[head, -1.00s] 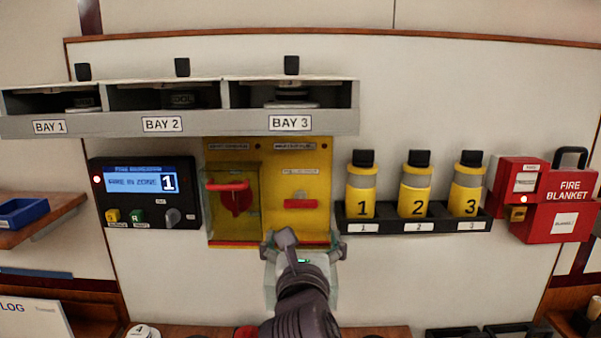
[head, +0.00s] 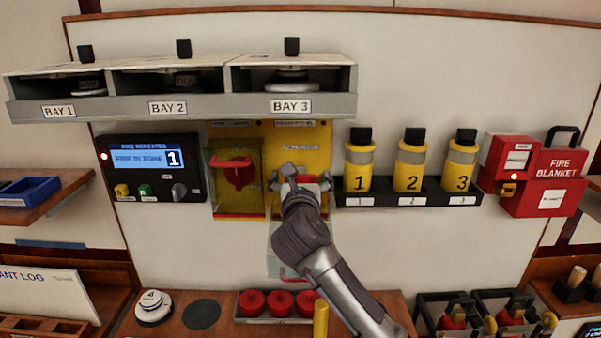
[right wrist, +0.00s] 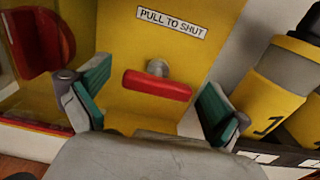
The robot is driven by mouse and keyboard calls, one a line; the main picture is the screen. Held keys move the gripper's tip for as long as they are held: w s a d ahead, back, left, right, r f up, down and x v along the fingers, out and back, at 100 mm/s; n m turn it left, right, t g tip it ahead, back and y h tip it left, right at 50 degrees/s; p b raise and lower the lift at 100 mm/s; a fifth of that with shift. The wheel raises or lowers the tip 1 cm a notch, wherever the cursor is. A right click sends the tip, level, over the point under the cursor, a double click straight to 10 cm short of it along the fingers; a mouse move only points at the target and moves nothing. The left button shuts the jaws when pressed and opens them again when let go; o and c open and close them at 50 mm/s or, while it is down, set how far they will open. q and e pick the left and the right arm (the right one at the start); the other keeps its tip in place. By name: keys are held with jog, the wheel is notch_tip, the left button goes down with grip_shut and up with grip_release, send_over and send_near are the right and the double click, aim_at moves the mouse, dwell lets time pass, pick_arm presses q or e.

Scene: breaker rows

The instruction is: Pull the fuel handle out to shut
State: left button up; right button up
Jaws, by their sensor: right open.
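The fuel handle is a red bar (right wrist: 156,85) on a short grey stem, on the yellow panel (right wrist: 125,55) under a "PULL TO SHUT" label (right wrist: 171,21). My right gripper (head: 299,181) is open in front of it. In the right wrist view its teal-padded fingers stand left and right of the bar, with gaps at both ends. I cannot tell how far the fingertips are from the panel. In the head view the gripper hides most of the handle; a bit of red (head: 306,178) shows between the fingers. My left gripper is not in view.
A second red handle (head: 238,172) sits behind a clear cover left of my right gripper. A fire repeater (head: 150,167) is further left. Yellow numbered cylinders (head: 411,166) stand in a black rack to the right. The bay shelf (head: 220,108) juts out above.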

aim_at(301, 177)
jog(key=shift+w+f, duration=0.1)
jog(key=shift+w, duration=0.2)
jog(key=shift+s, duration=0.15)
jog(key=c, duration=1.7)
jog(key=shift+s, duration=0.45)
jog(key=s+p, duration=0.1)
jog(key=s, duration=0.2)
jog(key=shift+s, duration=0.2)
jog(key=shift+w+f, duration=0.1)
jog(key=shift+w, duration=0.05)
jog(key=o, duration=1.7)
jog(key=shift+s, duration=0.2)
